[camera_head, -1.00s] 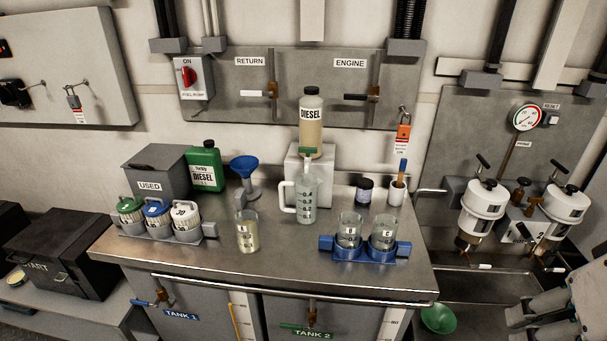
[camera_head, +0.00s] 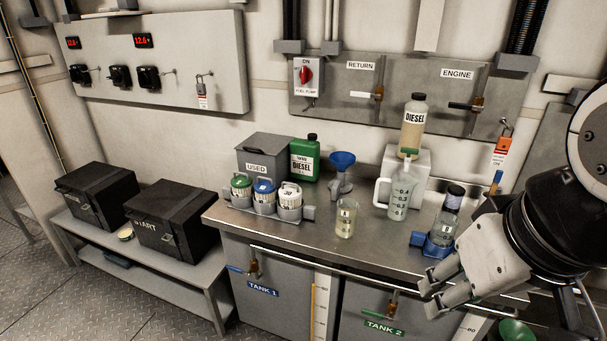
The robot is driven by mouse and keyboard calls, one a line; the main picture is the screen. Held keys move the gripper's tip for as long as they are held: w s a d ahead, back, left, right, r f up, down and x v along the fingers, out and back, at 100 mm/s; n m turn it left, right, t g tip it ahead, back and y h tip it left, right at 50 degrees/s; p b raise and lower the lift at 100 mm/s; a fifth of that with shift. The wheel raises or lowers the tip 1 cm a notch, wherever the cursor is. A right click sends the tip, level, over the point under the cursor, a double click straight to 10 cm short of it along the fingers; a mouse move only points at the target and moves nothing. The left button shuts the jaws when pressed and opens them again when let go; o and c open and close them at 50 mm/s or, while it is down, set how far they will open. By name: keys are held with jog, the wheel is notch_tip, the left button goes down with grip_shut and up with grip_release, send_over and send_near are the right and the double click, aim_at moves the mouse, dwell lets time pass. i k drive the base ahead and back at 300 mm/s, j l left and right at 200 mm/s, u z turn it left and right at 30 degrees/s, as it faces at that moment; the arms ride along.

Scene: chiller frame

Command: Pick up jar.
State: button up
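A clear open jar (camera_head: 346,222) with pale yellowish liquid stands on the steel bench, left of the measuring jug. Another clear jar (camera_head: 443,230) sits in the blue holder (camera_head: 424,243) at the bench's right; the rest of the holder is hidden by my arm. A small dark-capped jar (camera_head: 453,198) shows just behind it. Which one the task means, I cannot tell. My gripper (camera_head: 428,295) is in front of the bench's right front edge, pointing left, below and right of the liquid-filled jar. Its fingers look parted, with nothing visible between them.
The measuring jug (camera_head: 398,200), blue funnel (camera_head: 342,175), rack of filters (camera_head: 265,205), green diesel can (camera_head: 305,160) and grey USED bin (camera_head: 263,155) crowd the bench. A diesel bottle (camera_head: 413,125) stands on a white block. Black cases (camera_head: 170,222) are at left.

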aim_at(346, 219)
jog(key=i+j, duration=0.1)
jog(key=j, duration=0.4)
jog(key=i+j+z, duration=0.15)
jog(key=j, duration=0.35)
jog(key=i+j, duration=0.1)
jog(key=j, duration=0.35)
jog(key=i+j+z, duration=0.1)
jog(key=j, duration=0.4)
jog(key=i+j, duration=0.15)
jog(key=j, duration=0.15)
jog(key=i+j+z, duration=0.1)
jog(key=j, duration=0.25)
jog(key=i+j, duration=0.25)
jog(key=i, duration=0.1)
